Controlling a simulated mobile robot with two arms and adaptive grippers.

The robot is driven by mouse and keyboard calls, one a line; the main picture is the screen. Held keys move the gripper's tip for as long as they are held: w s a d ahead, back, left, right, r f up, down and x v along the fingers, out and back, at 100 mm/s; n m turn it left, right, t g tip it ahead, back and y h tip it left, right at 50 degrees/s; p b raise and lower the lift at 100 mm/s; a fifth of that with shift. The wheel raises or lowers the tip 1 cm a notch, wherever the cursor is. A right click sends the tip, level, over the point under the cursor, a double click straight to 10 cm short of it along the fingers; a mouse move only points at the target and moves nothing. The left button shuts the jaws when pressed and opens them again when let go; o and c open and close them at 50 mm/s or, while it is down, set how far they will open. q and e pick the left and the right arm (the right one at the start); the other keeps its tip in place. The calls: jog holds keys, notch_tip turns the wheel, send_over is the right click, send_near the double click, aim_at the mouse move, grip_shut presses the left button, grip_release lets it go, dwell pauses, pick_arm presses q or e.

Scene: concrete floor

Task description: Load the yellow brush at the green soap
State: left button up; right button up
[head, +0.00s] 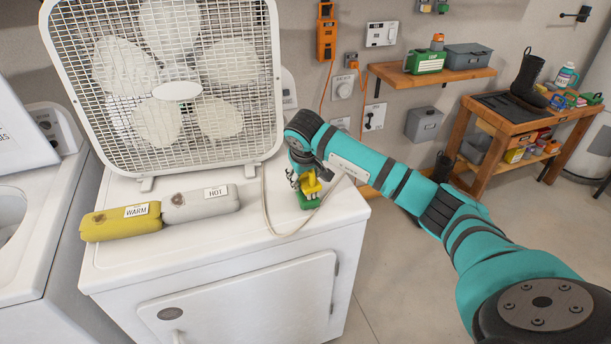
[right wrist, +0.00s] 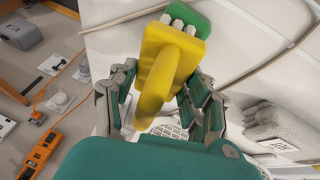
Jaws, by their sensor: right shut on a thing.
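The yellow brush (head: 310,184) is in my right gripper (head: 307,180), above the right part of the white machine's top. In the right wrist view the brush (right wrist: 158,75) stands between the jointed fingers of the gripper (right wrist: 160,90), which is shut on it. Its white bristles point at the green soap (right wrist: 201,22). The soap (head: 305,203) lies on the machine top directly below the brush. Bristles and soap overlap in the wrist view; I cannot tell whether they press together. My left gripper is not in view.
The white machine (head: 245,262) carries a box fan (head: 178,90), a yellow WARM bag (head: 110,224) and a grey HOT bag (head: 200,205) to the left. A pale cord (head: 267,215) runs beside the soap. A wooden bench (head: 480,155) stands far right.

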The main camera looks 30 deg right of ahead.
jog(key=shift+s+f+b, duration=0.1)
jog(key=shift+f+b, duration=0.3)
jog(key=shift+f, duration=0.2)
dwell(1.1)
jog(key=shift+r+p, duration=0.9)
jog(key=shift+r, duration=0.35)
jog(key=shift+r+p, duration=1.45)
jog(key=shift+r, duration=0.95)
